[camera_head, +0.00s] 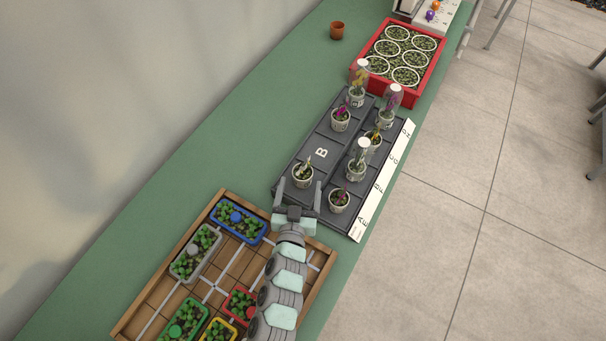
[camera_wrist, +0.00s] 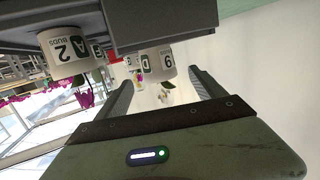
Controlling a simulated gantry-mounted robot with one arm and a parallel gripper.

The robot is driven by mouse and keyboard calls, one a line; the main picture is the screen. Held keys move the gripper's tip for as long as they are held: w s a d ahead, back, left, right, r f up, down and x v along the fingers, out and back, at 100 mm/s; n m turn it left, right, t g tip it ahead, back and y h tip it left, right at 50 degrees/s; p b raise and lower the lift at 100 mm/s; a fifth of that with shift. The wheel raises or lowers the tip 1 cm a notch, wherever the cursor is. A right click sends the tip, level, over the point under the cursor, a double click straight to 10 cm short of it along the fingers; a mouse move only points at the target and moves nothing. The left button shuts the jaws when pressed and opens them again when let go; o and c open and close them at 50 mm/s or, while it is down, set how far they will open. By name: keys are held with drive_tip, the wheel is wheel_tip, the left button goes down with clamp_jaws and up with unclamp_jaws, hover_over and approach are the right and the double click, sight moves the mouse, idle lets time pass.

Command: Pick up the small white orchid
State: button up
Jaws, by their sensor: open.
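A small potted orchid with a pale, whitish flower (camera_head: 307,163) stands upright in a white pot (camera_head: 302,178) at the near left of the dark tray. My gripper (camera_head: 299,186) is open at the tray's near edge, its two fingers pointing towards this pot, one to each side. In the wrist view, which looks upside down, a white pot marked with a 9 and a D (camera_wrist: 157,64) shows between and beyond the open fingers (camera_wrist: 161,78), with small whitish blooms (camera_wrist: 166,97) below it. Contact between fingers and pot cannot be told.
The dark tray (camera_head: 321,153) holds several other pots, including a red-flowered one (camera_head: 339,201) close right and a sleeved one (camera_head: 356,168) behind. A wooden tray of planters (camera_head: 175,275) lies nearer; green bench is clear at left.

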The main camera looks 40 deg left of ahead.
sight(301, 182)
drive_tip(key=shift+x, duration=2.8)
drive_tip(key=shift+s+f, duration=0.1)
drive_tip(key=shift+f, duration=0.05)
drive_tip(key=shift+c, duration=0.6)
drive_tip(key=c, duration=1.5)
